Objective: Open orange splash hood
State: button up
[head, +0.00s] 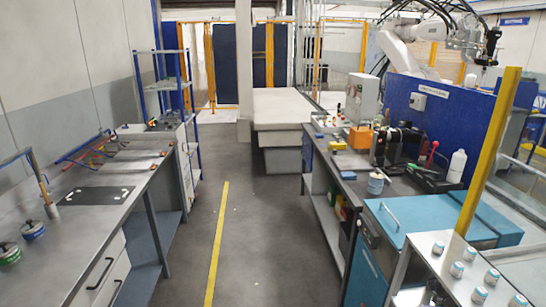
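A small orange block-like thing (360,137) stands on the right workbench, among machine parts. It is the only solid orange item on the bench, but I cannot tell for sure that it is the splash hood, nor whether it is open or shut. Dark machine parts (398,145) stand just right of it. My gripper is not in view.
A clear grey aisle with a yellow floor line (217,240) runs between the left workbench (120,215) and the right workbench (345,185). A yellow post (488,150) and a blue cabinet (430,222) stand at right. A pale block (282,108) stands at the far end.

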aim_at(363, 138)
jog(key=i, duration=1.8)
jog(key=i+z, duration=0.15)
jog(key=i, duration=0.3)
jog(key=i+j+z, duration=0.15)
jog(key=i, duration=0.3)
jog(key=i+j+z, duration=0.15)
jog(key=i, duration=0.25)
jog(key=i+j+z, duration=0.15)
jog(key=i, duration=0.3)
